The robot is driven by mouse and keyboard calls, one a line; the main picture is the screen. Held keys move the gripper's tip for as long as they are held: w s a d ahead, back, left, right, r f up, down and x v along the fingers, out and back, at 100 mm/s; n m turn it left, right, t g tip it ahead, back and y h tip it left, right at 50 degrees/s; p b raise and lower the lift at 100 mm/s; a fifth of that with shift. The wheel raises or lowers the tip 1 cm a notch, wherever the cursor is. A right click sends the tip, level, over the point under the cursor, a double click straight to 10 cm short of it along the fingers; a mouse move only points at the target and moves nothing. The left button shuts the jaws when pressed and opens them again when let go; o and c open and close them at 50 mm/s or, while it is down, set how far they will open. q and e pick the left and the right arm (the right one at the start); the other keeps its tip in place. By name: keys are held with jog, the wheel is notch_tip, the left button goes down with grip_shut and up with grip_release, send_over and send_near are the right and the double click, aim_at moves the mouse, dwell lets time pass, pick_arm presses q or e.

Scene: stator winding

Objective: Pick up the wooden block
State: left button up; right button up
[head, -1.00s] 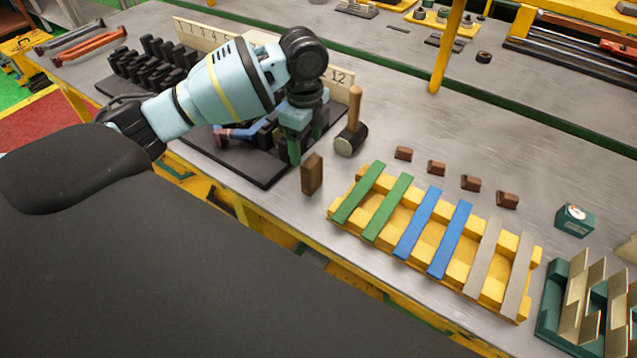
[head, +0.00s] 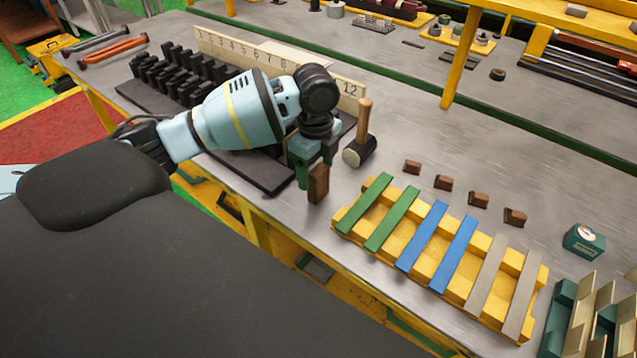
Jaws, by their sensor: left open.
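The wooden block (head: 318,184) is a small brown block standing upright near the front edge of the grey metal table (head: 375,265). My left gripper (head: 315,171) has green fingers and points down at the block. It is open, with one finger to the left of the block and the other behind its upper right side. I cannot tell whether either finger touches the block. My right gripper is not in view.
A mallet (head: 358,152) stands just right of the gripper. A yellow rack (head: 347,221) with green, blue and grey strips lies to the right, with several small brown pieces (head: 444,183) behind it. A numbered board (head: 240,52) and black holders (head: 172,75) are behind my arm.

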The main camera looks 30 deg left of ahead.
aim_at(318, 183)
pick_arm(q)
jog(key=f, duration=0.5)
jog(key=shift+w+d, duration=0.1)
jog(key=shift+w, duration=0.15)
jog(key=c, duration=1.4)
